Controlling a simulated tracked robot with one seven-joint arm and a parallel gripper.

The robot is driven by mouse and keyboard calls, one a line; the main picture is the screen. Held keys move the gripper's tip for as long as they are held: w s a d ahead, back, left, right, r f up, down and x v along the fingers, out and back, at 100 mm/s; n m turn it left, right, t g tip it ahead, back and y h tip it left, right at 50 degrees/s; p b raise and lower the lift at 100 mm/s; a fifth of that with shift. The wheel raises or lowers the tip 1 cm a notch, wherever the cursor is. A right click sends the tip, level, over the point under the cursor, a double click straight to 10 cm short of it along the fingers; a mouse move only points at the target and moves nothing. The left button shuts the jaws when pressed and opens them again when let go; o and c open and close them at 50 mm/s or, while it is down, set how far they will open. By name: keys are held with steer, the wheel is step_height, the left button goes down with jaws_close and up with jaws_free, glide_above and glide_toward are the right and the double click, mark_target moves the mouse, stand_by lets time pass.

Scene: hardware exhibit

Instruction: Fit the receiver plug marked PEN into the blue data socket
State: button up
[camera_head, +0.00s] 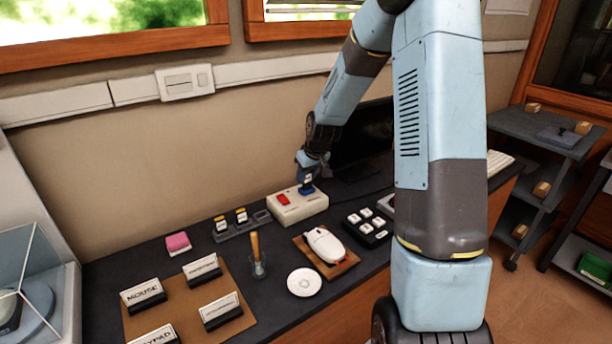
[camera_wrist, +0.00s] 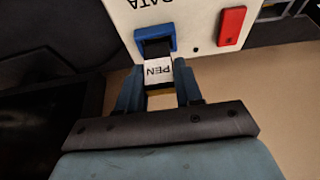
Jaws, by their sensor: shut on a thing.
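The receiver plug marked PEN (camera_wrist: 158,71) is between the two fingers of my gripper (camera_wrist: 159,85) in the wrist view, and the gripper is shut on it. The dark front end of the plug is at the opening of the blue data socket (camera_wrist: 170,40). How deep it sits inside cannot be told. The socket is on a cream box (camera_wrist: 196,22) lettered DATA, upside down in this view. In the head view the cream box (camera_head: 288,211) stands on the dark counter, with my gripper (camera_head: 307,185) above the blue socket (camera_head: 307,190).
A red part (camera_wrist: 231,26) is beside the blue socket. A grey rack (camera_head: 240,228) with two similar plugs stands left of the box. A white mouse (camera_head: 325,245) on a brown pad and a black keypad (camera_head: 367,228) are in front. A dark monitor (camera_head: 362,140) stands behind.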

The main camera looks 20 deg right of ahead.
steer(key=shift+f, duration=0.85)
stand_by(0.6)
steer(key=o, duration=1.1)
steer(key=shift+o, duration=0.2)
steer(key=o, duration=0.4)
steer(key=shift+w+r, duration=0.1)
steer(key=shift+r, duration=3.45)
